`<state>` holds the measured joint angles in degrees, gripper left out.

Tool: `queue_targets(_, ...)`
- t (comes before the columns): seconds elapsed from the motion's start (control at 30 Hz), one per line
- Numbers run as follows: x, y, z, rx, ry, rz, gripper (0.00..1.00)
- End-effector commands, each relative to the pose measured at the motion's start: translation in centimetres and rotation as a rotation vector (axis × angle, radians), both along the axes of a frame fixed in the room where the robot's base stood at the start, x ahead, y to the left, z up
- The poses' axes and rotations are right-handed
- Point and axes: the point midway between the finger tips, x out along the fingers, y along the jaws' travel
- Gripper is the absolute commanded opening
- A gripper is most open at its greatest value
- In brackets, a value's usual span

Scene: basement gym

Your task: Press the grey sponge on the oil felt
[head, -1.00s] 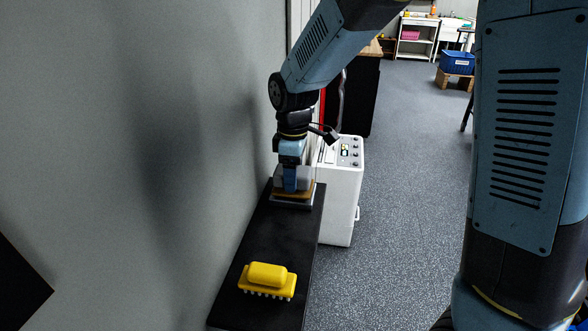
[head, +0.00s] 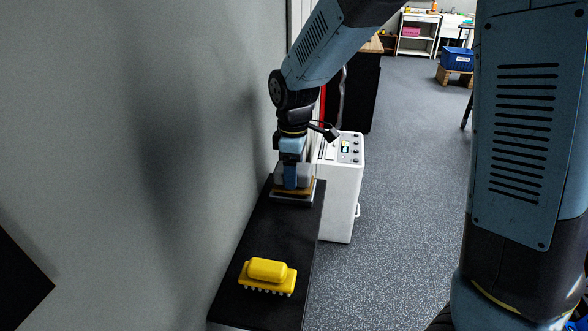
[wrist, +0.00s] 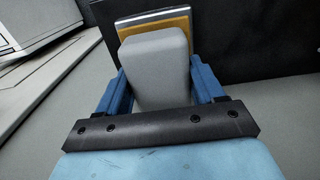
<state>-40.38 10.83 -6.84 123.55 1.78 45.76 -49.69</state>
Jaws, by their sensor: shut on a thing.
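My gripper (head: 291,178) is at the far end of a black bench top, pointing down. In the wrist view my gripper (wrist: 158,92) is shut on the grey sponge (wrist: 155,65), a pale grey block between the blue fingers. The sponge (head: 306,176) also shows in the head view, partly hidden by a finger. Below it lies the oil felt (wrist: 178,25), a tan-yellow pad in a thin metal tray (head: 292,203). The sponge is over the felt and looks at or very near its surface; I cannot tell whether they touch.
A yellow brush (head: 268,276) with pale bristles lies on the near part of the black bench top (head: 262,230). A grey wall (head: 130,120) runs close along the left. A white cabinet (head: 340,195) with knobs stands right of the bench. Grey floor is open farther right.

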Motion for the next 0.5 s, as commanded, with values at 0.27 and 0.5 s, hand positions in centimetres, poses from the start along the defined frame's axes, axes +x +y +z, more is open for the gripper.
queue_targets(0.27, 0.05, -0.10, -0.28, 0.000, 0.000, -0.002, 0.43)
queue_targets(0.5, 0.06, -0.09, -0.51, 0.000, -0.001, -0.002, 0.43)
